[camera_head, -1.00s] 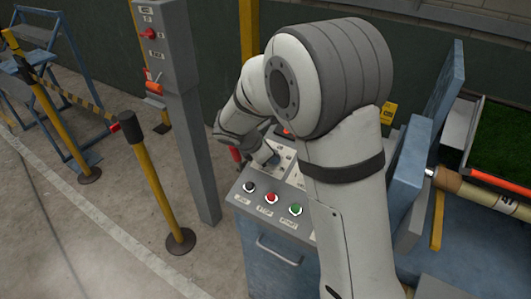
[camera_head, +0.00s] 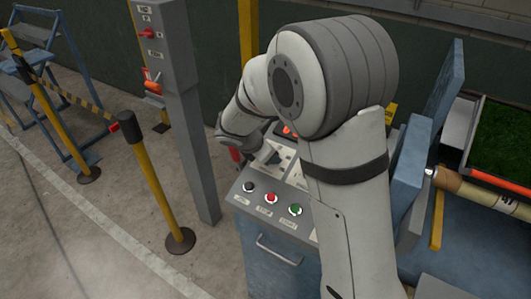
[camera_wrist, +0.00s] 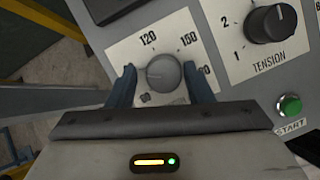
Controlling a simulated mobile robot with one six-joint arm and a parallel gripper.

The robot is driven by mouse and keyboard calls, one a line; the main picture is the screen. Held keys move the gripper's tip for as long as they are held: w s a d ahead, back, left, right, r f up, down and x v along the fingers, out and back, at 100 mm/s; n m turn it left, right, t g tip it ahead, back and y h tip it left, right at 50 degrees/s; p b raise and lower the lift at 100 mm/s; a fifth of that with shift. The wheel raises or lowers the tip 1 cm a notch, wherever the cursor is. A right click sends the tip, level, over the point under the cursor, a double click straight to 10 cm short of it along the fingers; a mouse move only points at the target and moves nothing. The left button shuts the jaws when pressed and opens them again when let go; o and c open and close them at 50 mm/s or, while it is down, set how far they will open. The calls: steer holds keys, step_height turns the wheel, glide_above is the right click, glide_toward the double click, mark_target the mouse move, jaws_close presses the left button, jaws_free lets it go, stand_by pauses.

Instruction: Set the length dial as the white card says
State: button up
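The length dial is taken to be the grey round knob (camera_wrist: 164,73) on a white scale plate (camera_wrist: 120,51) in the wrist view. My gripper (camera_wrist: 160,76) is open, one finger on each side of the knob, with a gap visible at the left finger. In the head view my gripper (camera_head: 264,156) is over the console's far left part. I cannot make out the white card in either view.
The tension dial (camera_wrist: 270,22) and green start button (camera_wrist: 290,106) are right of the length dial. Black (camera_head: 249,187), red (camera_head: 271,198) and green buttons line the console front. A grey post (camera_head: 190,140) and yellow barrier post (camera_head: 160,190) stand left. A roll (camera_head: 475,190) lies right.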

steer(key=shift+o, duration=0.7)
steer(key=shift+s, duration=0.1)
steer(key=v, duration=0.7)
steer(key=shift+s+a+r, duration=0.15)
steer(key=shift+s+r, duration=0.05)
steer(key=shift+r, duration=0.05)
